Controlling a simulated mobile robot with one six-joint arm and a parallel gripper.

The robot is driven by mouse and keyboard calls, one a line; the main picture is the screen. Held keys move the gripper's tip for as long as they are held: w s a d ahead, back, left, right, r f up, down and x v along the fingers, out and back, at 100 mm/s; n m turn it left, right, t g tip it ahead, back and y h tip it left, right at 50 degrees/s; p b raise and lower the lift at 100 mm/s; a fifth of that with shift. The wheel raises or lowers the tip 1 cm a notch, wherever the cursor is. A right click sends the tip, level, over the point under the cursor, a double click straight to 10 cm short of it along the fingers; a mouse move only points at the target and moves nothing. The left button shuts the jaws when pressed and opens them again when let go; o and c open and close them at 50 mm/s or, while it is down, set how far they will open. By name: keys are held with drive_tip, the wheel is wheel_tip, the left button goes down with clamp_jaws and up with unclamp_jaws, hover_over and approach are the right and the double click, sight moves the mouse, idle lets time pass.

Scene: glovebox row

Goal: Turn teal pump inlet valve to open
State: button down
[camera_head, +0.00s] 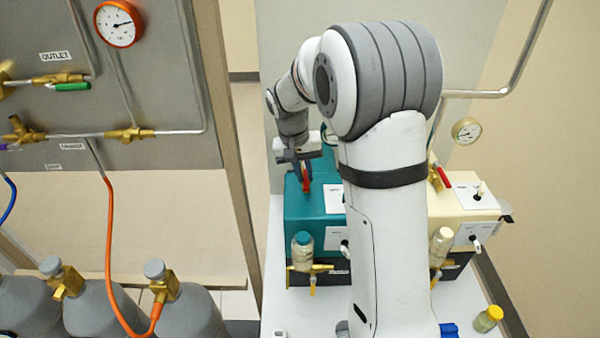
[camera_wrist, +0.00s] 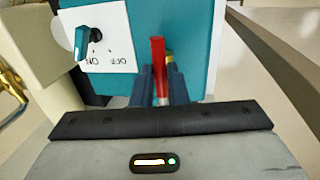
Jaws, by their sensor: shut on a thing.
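The teal pump (camera_head: 313,207) stands on a white bench, left of a cream pump, and its teal body (camera_wrist: 200,45) fills the upper right of the wrist view. Its inlet valve has a red lever (camera_head: 306,180), which also shows in the wrist view (camera_wrist: 158,60) pointing up the picture. My gripper (camera_head: 302,172) reaches down at the pump's back left. Its dark fingers (camera_wrist: 160,80) are shut on the red lever, one on each side. The valve body is mostly hidden, so I cannot tell how the lever lies to its pipe.
The cream pump (camera_head: 465,205) has its own red lever (camera_head: 445,177) and a gauge (camera_head: 467,130). A switch plate (camera_wrist: 100,45) is on the teal pump. A gas panel (camera_head: 120,95) and grey cylinders (camera_head: 95,310) stand left. A yellow-capped jar (camera_head: 488,318) is front right.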

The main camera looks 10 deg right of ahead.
drive_tip(key=shift+r, duration=0.1)
idle(0.3)
drive_tip(key=c, duration=1.4)
unclamp_jaws()
drive_tip(key=shift+c, duration=0.2)
wheel_tip(320, 180, up, 8)
drive_tip(key=a, duration=0.1)
drive_tip(key=shift+w+a+f, duration=0.15)
drive_tip(key=shift+f, duration=0.05)
